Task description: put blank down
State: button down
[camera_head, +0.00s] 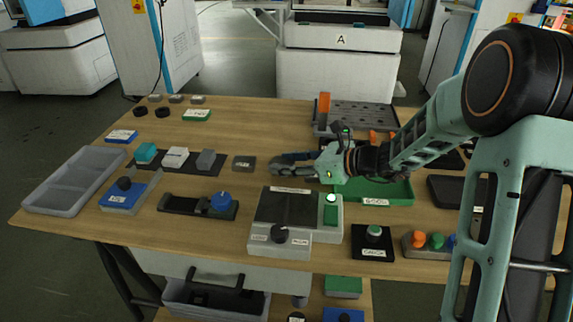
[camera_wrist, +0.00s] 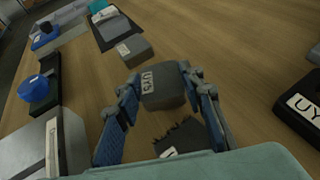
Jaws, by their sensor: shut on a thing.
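My gripper (camera_head: 282,163) reaches in from the right over the middle of the table. In the wrist view my gripper (camera_wrist: 162,82) has its two blue-grey fingers on either side of a dark grey blank (camera_wrist: 164,92) with a white label, and it is shut on it. The held blank is hard to make out in the head view. It appears low over the wood, but whether it touches cannot be told. A similar labelled grey blank (camera_head: 244,163) lies on the table just left of my gripper; it also shows in the wrist view (camera_wrist: 135,50).
A dark rack (camera_head: 178,170) with several coloured blocks stands farther left. A green tray (camera_head: 398,192) lies under my arm, and a grey control box (camera_head: 262,235) stands in front. A perforated grey fixture (camera_head: 365,115) is behind. Bare wood (camera_head: 265,130) lies behind the blank.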

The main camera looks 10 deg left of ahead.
jog(key=shift+r, duration=0.1)
jog(key=c, duration=1.3)
grip_release()
jog(key=shift+f, duration=0.2)
jog(key=shift+r, duration=0.1)
jog(key=shift+d+r, duration=0.2)
jog(key=p+v, duration=0.3)
jog(key=v, duration=0.8)
jog(key=shift+s+d, duration=0.2)
jog(key=shift+d, duration=0.15)
